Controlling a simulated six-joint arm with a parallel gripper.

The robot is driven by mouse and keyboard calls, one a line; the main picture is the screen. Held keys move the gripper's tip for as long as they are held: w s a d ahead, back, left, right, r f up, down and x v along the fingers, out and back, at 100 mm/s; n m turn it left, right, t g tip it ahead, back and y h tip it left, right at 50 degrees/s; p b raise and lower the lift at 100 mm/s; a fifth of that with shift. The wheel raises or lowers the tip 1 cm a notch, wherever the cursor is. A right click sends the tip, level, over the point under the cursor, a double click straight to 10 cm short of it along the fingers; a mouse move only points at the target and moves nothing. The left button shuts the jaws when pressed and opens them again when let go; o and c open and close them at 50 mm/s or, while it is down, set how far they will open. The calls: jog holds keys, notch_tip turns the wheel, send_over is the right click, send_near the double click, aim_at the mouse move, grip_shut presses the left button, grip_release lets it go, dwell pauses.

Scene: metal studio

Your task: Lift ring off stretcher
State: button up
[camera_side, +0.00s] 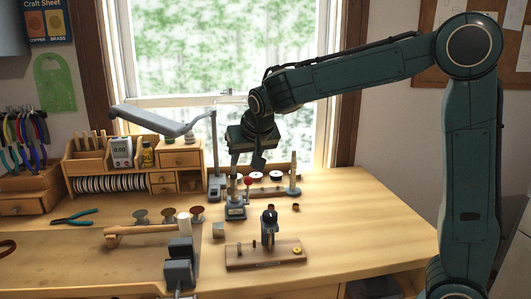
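My gripper (247,163) points down at the middle of the bench. Its two dark fingers look spread apart, with nothing visible between them. Just below it stands a small upright tool with a grey base and a pale post, which looks like the stretcher (236,212). A lever with a red knob rises at its right side. The fingertips are close to the top of the post; I cannot tell whether they touch. I cannot make out a ring on the post at this size.
In front lies a wooden board (248,264) with a dark upright piece and a small yellow round part. A wooden rack (266,192) with posts stands behind. A lamp (213,150) rises close on the left. Pliers (75,217) lie at left. The bench's right side is clear.

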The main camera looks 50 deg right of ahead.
aim_at(234, 172)
jog(key=w, duration=0.1)
jog(key=w+f, duration=0.1)
jog(key=shift+w+d+m+h, duration=0.1)
jog(key=shift+w+m+h, duration=0.2)
jog(key=shift+w+f, duration=0.1)
jog(key=shift+x, duration=4.15)
jog(key=c, duration=0.7)
jog(key=shift+c, duration=0.4)
